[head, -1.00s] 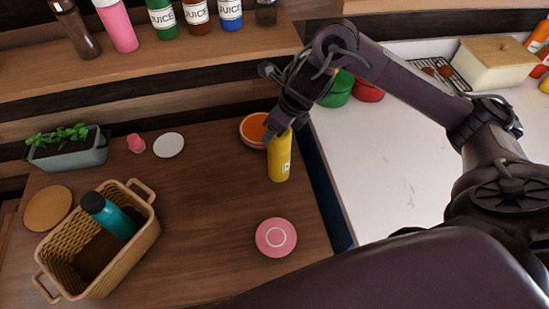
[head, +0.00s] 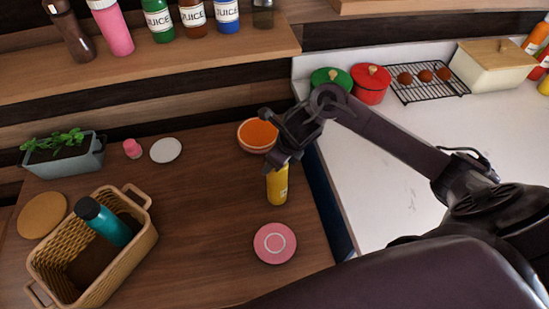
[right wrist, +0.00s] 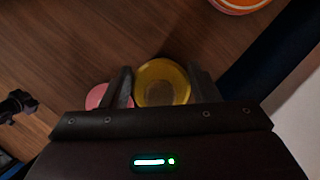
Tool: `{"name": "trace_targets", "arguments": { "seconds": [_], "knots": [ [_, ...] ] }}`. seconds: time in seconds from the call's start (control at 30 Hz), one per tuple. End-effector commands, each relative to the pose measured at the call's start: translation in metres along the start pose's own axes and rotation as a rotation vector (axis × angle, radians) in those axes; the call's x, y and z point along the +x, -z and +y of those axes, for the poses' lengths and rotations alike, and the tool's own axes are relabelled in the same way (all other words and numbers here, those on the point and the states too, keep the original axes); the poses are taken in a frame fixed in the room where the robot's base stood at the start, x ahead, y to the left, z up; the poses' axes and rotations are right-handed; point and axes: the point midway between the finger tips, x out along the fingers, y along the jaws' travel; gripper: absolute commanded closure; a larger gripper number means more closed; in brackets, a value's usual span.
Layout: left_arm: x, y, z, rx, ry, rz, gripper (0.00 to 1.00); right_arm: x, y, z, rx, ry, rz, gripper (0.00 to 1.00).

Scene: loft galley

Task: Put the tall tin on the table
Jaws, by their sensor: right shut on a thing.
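The tall tin is a yellow cylinder (head: 277,186), upright over the right part of the brown wooden table (head: 205,215). My right gripper (head: 283,160) is shut on its upper part from above. In the right wrist view the tin's round top (right wrist: 162,84) sits between the two fingers. The tin's base is at or very near the table top; I cannot tell for sure whether it touches. My left gripper is not in the head view.
A pink plate (head: 275,244) lies in front of the tin and an orange bowl (head: 258,135) behind it. A wicker basket (head: 137,251) with a teal bottle (head: 104,222) stands left. The table's middle is clear. A white counter (head: 400,165) lies right.

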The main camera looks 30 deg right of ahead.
Motion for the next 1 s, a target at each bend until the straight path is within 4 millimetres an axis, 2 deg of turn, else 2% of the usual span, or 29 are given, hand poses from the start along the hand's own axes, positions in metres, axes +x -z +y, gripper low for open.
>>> {"name": "trace_targets", "arguments": {
  "seconds": [0.13, 0.17, 0.3, 0.7, 0.87, 1.0],
  "knots": [
    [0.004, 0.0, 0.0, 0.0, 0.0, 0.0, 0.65, 0.002, 0.001, 0.0, 0.0, 0.0, -0.001, 0.87],
    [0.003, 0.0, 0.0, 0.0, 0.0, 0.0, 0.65, 0.002, 0.001, 0.0, 0.0, 0.0, 0.0, 0.42],
    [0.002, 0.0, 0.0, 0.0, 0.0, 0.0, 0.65, 0.001, 0.001, 0.0, 0.0, -0.001, 0.0, 0.24],
    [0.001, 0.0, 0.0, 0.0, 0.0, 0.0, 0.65, -0.005, -0.001, -0.001, 0.0, 0.001, -0.002, 0.23],
    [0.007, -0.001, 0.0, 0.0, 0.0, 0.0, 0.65, -0.032, -0.001, -0.001, -0.004, 0.004, -0.004, 0.23],
    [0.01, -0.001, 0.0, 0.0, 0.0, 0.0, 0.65, -0.065, -0.001, -0.002, -0.005, 0.005, -0.004, 0.23]
  ]
}}
